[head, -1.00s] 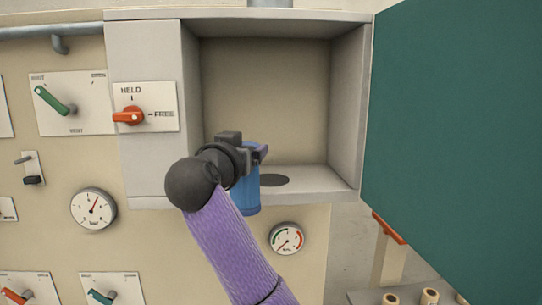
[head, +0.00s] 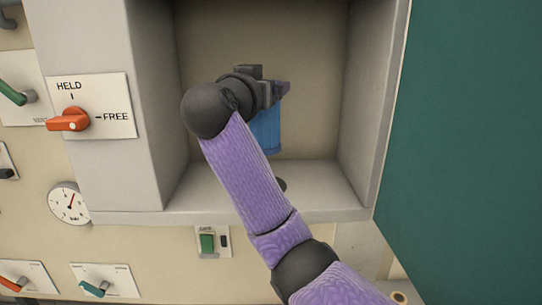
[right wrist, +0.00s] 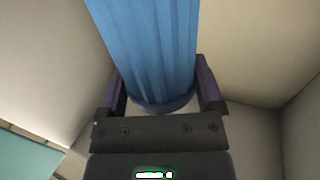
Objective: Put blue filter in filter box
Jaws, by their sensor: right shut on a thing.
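The blue filter (head: 266,133) is a ribbed blue cylinder, held upright inside the open filter box (head: 345,185). My right gripper (head: 277,90) is shut on it near its top end, and the arm hides part of the filter. In the right wrist view the filter (right wrist: 150,45) stands between the two fingers of the gripper (right wrist: 160,95). A dark round spot (head: 281,185) on the box floor shows partly behind my arm, below the filter. The filter's bottom appears above the floor. My left gripper is not in view.
A teal door (head: 465,130) stands open at the right of the box. A gauge (head: 69,203) and a green switch (head: 207,243) sit below.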

